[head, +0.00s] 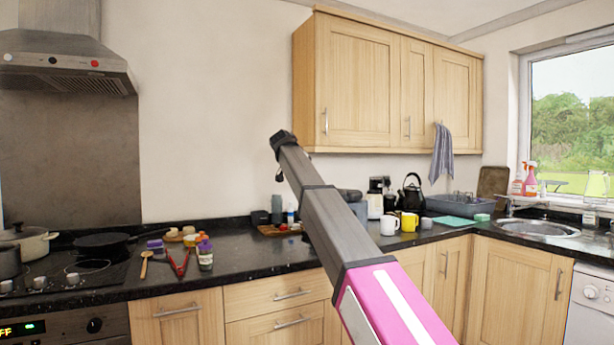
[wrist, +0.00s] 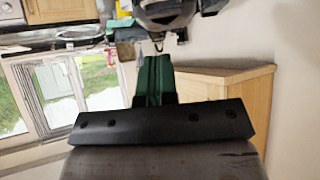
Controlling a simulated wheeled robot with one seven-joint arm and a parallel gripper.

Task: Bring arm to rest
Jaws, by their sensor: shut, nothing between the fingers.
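My arm (head: 335,222) rises from the lower right of the head view, pink below and dark grey above, and ends at a dark joint above the counter. The arm beyond that joint is not clear there, and my gripper cannot be made out in that view. In the wrist view my gripper (wrist: 154,62) reaches out from a black plate with screws. Its dark, green-tinted fingers are together with nothing between them. The wrist picture looks upside down.
Wall cupboards (head: 362,85) hang above. A hob with pans (head: 104,243) is left; a sink (head: 537,229) is right.

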